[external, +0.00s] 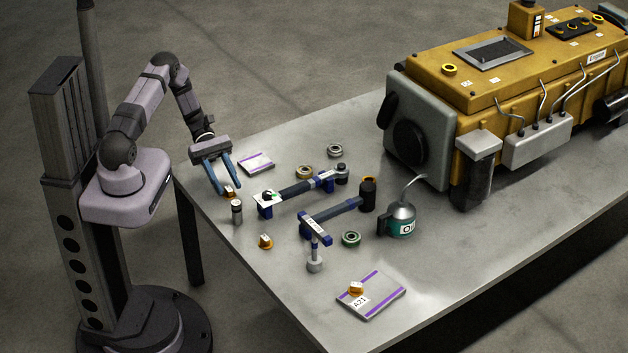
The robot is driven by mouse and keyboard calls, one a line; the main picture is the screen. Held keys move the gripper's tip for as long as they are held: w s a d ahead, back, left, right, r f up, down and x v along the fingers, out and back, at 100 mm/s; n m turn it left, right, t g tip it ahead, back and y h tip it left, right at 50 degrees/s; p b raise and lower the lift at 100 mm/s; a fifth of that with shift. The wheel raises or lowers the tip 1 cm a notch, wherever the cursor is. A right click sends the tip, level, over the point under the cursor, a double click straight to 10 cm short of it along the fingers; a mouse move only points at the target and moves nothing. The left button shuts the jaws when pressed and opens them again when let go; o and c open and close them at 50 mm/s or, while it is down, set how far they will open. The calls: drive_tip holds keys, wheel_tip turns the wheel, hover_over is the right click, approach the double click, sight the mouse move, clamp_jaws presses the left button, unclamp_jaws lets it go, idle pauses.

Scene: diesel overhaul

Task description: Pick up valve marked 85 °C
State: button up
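My gripper (226,189) has two blue fingers pointing down over the table's left edge. The fingers are spread apart. A small orange part with a pale top (230,191) is at the fingertips, apparently between or just beyond them; I cannot tell whether they touch it. A similar orange part (265,242) stands on the table nearer the camera. Another orange part (356,288) sits on the purple-striped plate labelled A21 (385,298). These look like small valves. Any 85 °C marking is too small to read.
A silver cylinder (237,212) stands just in front of the gripper. A second striped plate (256,163) lies behind. A yellow engine (500,90) fills the right.

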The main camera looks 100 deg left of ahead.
sight(230, 190)
drive_tip(key=shift+x, duration=1.75)
drive_tip(key=shift+f, duration=0.1)
drive_tip(key=shift+c, duration=0.2)
clamp_jaws()
wheel_tip(230, 190, up, 10)
drive_tip(key=shift+p, duration=0.95)
